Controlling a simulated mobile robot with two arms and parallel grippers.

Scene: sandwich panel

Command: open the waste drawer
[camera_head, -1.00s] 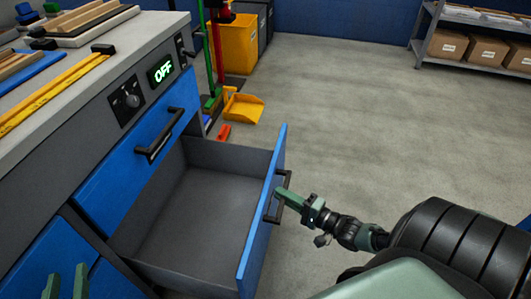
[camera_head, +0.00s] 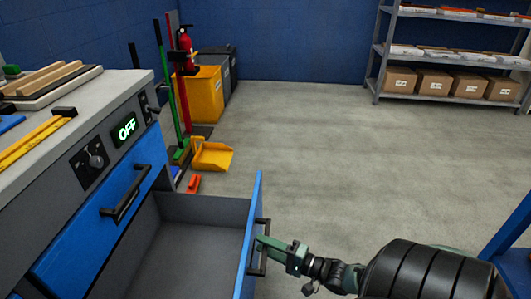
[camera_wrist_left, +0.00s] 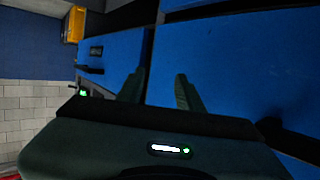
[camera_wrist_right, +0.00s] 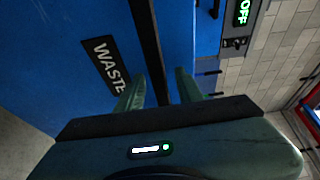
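The waste drawer (camera_head: 249,245) stands pulled out from the cabinet, its grey inside (camera_head: 190,240) showing and empty where visible. Its blue front with a WASTE label (camera_wrist_right: 103,62) fills much of the right wrist view. My right gripper (camera_head: 262,242) is at the drawer's black handle (camera_head: 264,256). In the right wrist view the handle bar (camera_wrist_right: 150,50) runs between the two spread fingers (camera_wrist_right: 159,75), with gaps beside it. My left gripper (camera_wrist_left: 159,77) is open and empty in front of blue drawer fronts (camera_wrist_left: 225,70); it is outside the head view.
A closed blue drawer (camera_head: 100,235) with a black handle sits above the open one. The grey worktop (camera_head: 110,88) is above it. A yellow dustpan (camera_head: 212,156) and yellow bin (camera_head: 203,92) stand behind. Floor (camera_head: 320,150) to the right is clear; shelving (camera_head: 382,60) is far right.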

